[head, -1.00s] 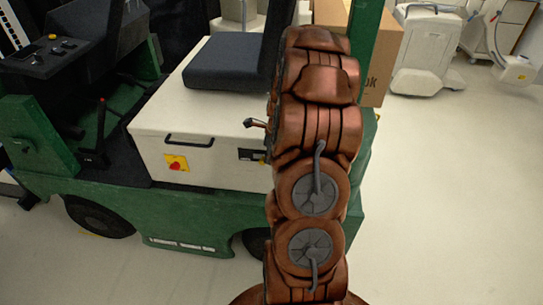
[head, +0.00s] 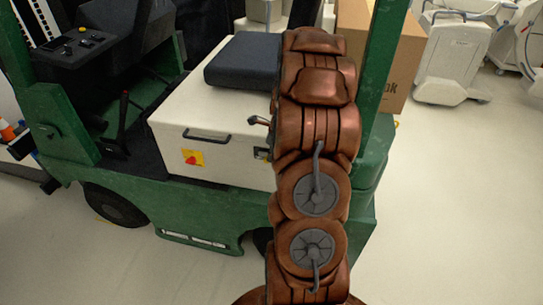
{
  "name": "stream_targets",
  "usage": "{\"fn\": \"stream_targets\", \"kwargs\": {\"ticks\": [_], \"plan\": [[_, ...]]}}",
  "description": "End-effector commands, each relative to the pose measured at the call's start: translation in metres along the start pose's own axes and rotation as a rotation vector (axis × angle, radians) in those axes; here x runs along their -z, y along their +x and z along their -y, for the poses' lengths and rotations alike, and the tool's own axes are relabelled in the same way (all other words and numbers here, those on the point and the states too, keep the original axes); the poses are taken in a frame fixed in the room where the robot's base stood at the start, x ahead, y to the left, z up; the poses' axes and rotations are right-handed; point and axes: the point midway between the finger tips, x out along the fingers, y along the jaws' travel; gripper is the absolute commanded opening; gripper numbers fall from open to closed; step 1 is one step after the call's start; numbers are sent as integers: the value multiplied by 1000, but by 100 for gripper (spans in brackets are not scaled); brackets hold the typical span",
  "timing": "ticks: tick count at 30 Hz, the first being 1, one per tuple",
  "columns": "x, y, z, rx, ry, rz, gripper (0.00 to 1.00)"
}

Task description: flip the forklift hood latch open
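The forklift hood (head: 225,157) is a cream box under a dark seat, with a black handle (head: 207,135) on its front face. It looks closed. A small dark fitting (head: 261,154), possibly the latch, shows at the right of that face, partly hidden behind my copper arm. My gripper (head: 259,121) is mostly hidden by the arm. Only a small copper and dark piece, which seems to be part of it, pokes out left of the arm, above the fitting. I cannot tell whether it touches the hood or how its fingers stand.
The green forklift body (head: 190,205) surrounds the hood, with a green post (head: 384,70) at right and a control console (head: 85,45) at left. A cardboard box (head: 405,60) and white equipment (head: 455,55) stand behind. The floor at right is clear.

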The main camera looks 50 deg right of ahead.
Motion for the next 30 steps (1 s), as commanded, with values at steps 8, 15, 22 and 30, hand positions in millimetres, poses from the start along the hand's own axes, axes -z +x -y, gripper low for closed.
{"fn": "stream_targets", "kwargs": {"ticks": [8, 15, 22, 30], "plan": [[17, -23, 2, 1, -5, 2, 0], [16, -61, 3, 7, -10, 4, 0], [15, -100, 1, 4, -11, 2, 0], [15, -120, 1, 1, -11, 2, 0]]}}
